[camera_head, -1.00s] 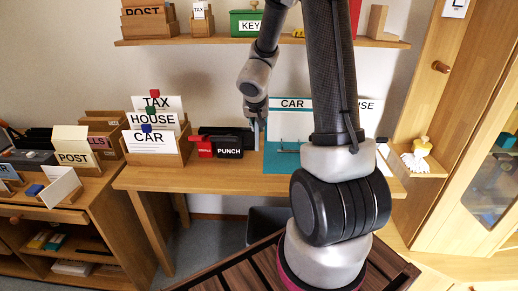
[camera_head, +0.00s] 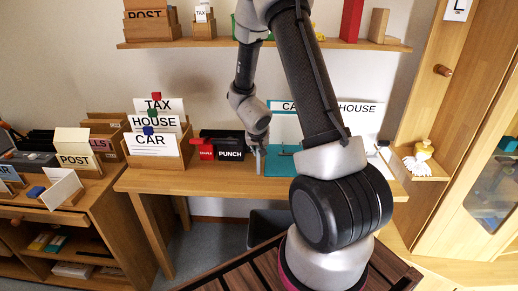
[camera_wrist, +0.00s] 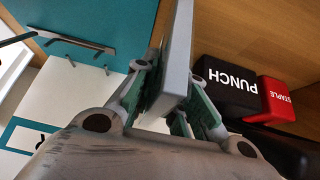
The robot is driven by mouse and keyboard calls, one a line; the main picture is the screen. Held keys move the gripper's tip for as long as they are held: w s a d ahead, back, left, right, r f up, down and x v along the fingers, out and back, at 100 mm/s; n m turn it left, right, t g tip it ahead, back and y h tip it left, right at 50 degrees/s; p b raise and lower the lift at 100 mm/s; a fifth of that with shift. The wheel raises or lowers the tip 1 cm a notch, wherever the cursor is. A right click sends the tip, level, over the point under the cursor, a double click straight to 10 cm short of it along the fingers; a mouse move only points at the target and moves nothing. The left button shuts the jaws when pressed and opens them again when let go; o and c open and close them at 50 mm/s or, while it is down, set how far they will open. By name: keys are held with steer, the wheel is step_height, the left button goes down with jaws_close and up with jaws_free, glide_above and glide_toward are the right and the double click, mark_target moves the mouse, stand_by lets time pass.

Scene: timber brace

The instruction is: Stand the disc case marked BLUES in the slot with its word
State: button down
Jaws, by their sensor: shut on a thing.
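My gripper (camera_wrist: 168,98) is shut on a flat grey slab-like thing (camera_wrist: 176,55), seen nearly edge-on in the wrist view. No word shows on it, so I cannot tell whether it is the BLUES case. In the head view my gripper (camera_head: 259,146) is low over the desk, between the black PUNCH box and the teal CAR folder. I see no BLUES marking and no slot with that word in either view.
The black PUNCH box (camera_head: 230,147) and red stapler box (camera_head: 206,150) stand left of my gripper. The teal CAR folder (camera_head: 279,163) and white HOUSE folder (camera_head: 358,122) are right. A card holder (camera_head: 158,158) stands farther left. A shelf (camera_head: 200,42) hangs above.

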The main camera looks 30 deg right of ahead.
steer(key=c, duration=1.5)
jaws_free()
steer(key=shift+f, duration=0.1)
steer(key=shift+o, duration=0.2)
